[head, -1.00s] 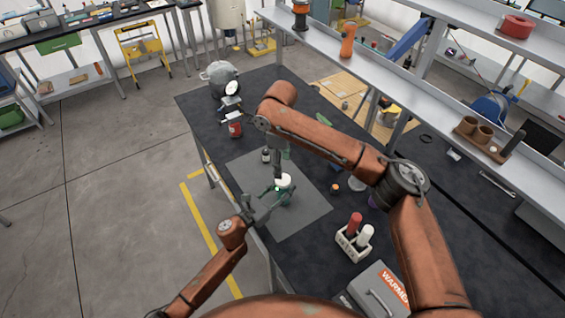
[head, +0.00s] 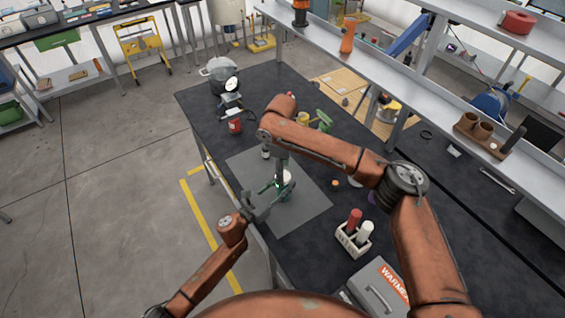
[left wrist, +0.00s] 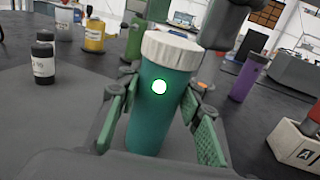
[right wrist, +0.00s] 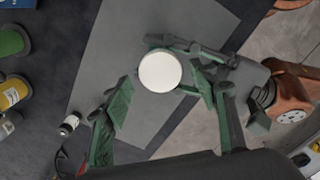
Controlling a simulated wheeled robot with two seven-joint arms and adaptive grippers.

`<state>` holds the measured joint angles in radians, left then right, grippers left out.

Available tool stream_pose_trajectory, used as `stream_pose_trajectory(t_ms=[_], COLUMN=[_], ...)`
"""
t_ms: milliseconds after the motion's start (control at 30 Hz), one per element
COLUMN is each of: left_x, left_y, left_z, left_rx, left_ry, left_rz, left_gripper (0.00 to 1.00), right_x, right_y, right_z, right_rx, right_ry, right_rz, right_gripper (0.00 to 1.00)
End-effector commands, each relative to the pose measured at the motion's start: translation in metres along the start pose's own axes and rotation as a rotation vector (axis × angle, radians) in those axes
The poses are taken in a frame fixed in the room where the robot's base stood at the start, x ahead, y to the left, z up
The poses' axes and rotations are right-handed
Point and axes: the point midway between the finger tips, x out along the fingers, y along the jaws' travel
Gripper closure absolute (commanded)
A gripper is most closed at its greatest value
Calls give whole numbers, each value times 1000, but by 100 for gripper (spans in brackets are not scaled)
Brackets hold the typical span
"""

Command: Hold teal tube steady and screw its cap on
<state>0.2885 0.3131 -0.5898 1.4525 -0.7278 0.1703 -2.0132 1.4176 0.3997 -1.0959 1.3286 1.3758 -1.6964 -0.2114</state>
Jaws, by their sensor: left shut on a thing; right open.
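The teal tube (left wrist: 158,110) stands upright between my left gripper's fingers, with a ribbed white cap (left wrist: 172,50) sitting on its top. A bright spot shows on its side. My left gripper (left wrist: 163,92) is shut on the tube; in the head view it reaches in low over the grey mat (head: 305,208). My right gripper (right wrist: 158,90) is open above the tube, its fingers spread to either side of the white cap, which shows from above in the right wrist view (right wrist: 160,70). I cannot tell whether the fingers touch the cap. In the head view, my right gripper partly hides the tube.
A rack (head: 350,243) with red and white tubes stands right of the mat. A small black-capped bottle (left wrist: 42,62), a yellow container (left wrist: 93,35) and a purple tube (left wrist: 246,78) stand around. An orange cap (head: 335,183) lies on the dark table. A toolbox (head: 380,290) is at the front.

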Motion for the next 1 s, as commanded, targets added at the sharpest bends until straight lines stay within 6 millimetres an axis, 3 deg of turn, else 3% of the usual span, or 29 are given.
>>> stream_pose_trajectory(t_ms=[200,533,1000], left_x=[0,0,0], left_y=[0,0,0], left_z=[2,2,1], left_rx=[0,0,0], left_ry=[-2,-2,-2], left_rz=[-1,-1,-1], left_gripper=[100,100,100], right_x=[19,22,21], right_y=[0,0,0], right_z=[0,0,0], right_rx=[0,0,1], right_ry=[0,1,1], right_rz=[-1,0,1], right_gripper=[46,46,78])
